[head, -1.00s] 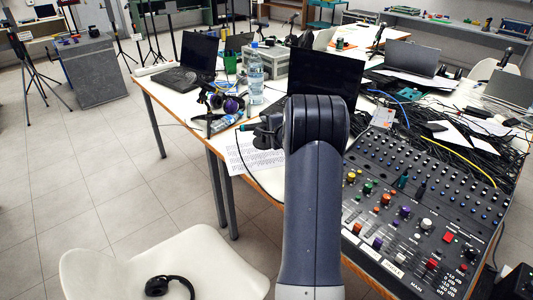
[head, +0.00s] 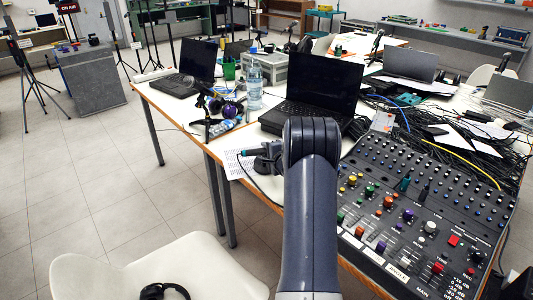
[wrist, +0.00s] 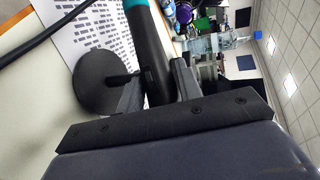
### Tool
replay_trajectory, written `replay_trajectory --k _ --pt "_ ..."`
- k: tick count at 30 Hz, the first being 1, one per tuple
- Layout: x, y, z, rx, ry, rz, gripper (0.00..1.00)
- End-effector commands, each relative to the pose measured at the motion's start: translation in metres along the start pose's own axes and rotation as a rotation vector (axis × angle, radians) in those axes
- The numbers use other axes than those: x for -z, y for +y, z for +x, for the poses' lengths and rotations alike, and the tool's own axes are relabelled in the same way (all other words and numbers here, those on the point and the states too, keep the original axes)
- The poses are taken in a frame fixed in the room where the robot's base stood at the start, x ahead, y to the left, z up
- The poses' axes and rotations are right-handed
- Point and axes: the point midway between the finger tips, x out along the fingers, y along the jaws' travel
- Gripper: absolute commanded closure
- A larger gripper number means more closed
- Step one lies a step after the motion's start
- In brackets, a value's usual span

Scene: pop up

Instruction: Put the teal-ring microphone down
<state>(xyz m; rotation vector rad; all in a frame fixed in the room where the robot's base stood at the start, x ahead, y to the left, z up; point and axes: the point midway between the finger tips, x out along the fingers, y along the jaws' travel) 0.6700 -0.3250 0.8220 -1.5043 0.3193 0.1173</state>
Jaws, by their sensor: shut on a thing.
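The teal-ring microphone (wrist: 152,48) is a black body with a teal band at the top edge of the wrist view. A round black disc base (wrist: 103,82) is beside it. My gripper (wrist: 158,85) is shut on the microphone's body, one finger on each side. In the head view the microphone (head: 243,152) shows only its teal part and some black, just left of my arm, over the printed sheet on the table (head: 199,140). I cannot tell whether the base touches the table.
An open black laptop (head: 318,85) stands behind the microphone. A mixing console (head: 420,215) is right of my arm. A water bottle (head: 254,85), a lying bottle (head: 223,127) and purple headphones (head: 231,108) are on the table further back. A white chair (head: 150,268) is at front left.

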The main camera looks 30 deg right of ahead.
Motion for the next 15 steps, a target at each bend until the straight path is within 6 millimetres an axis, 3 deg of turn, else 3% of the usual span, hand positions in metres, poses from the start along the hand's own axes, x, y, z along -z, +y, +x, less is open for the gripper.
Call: replay_trajectory --k 5,6,13,15 --pt "0.0001 0.0006 0.0007 0.002 -0.001 0.0 1.0" --pt "0.0 0.002 0.0006 -0.001 0.0 0.0 0.63" --pt "0.0 0.0019 0.0005 -0.001 0.0 0.0 0.44" --pt "0.0 0.0019 0.0005 -0.001 0.0 0.0 0.44"
